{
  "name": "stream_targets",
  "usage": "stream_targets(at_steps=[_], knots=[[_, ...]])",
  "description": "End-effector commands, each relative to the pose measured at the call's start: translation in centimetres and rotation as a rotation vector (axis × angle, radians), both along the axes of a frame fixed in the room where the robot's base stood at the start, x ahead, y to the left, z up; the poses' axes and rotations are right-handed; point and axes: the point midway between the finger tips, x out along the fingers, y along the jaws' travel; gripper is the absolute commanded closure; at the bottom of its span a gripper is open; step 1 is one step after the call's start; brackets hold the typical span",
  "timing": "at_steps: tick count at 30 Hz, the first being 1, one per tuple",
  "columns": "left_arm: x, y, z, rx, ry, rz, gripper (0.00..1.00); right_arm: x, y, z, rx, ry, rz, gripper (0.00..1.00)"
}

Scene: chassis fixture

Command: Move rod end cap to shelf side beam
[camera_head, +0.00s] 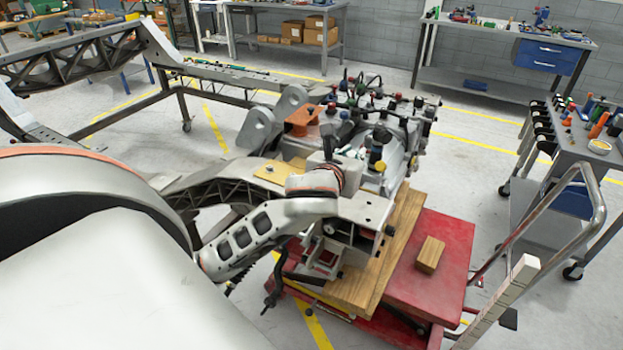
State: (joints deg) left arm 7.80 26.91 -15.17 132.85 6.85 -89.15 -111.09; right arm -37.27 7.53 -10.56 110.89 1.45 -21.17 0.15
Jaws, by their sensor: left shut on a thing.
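My left arm comes in from the left, and its wrist is bent over the grey chassis beam (365,207). My left gripper (328,147) is a small dark shape above the beam, beside the cluster of caps and fittings. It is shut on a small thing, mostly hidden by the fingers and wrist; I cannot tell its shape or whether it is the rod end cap. I cannot single out the rod end cap. My right gripper is not in view.
An orange bracket (301,121) and a yellow plate (281,172) lie close to the gripper. A red lift cart (455,250) bears wooden planks and a wood block (429,254). A grey trolley (575,152) with bottles stands at the right. Floor between is clear.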

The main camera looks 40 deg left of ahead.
Motion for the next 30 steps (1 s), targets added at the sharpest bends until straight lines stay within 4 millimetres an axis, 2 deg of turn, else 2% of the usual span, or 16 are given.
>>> stream_targets(at_steps=[1,6,10,13,17,30], knots=[[0.9,0.5,2.5,-0.012,0.018,0.000,1.00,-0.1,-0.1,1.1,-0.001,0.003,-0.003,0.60],[2.1,0.9,5.9,-0.034,0.099,-0.042,1.00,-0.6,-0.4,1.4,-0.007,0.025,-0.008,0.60],[2.4,0.8,7.2,-0.040,0.132,-0.074,1.00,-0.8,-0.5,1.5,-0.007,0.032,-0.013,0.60],[2.5,0.8,7.1,-0.042,0.147,-0.086,1.00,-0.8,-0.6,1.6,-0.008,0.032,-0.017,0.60],[2.4,0.7,4.9,-0.044,0.156,-0.089,1.00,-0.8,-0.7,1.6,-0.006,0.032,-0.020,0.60],[2.4,0.7,-5.6,-0.046,0.152,-0.089,1.00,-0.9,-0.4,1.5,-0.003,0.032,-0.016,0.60]])
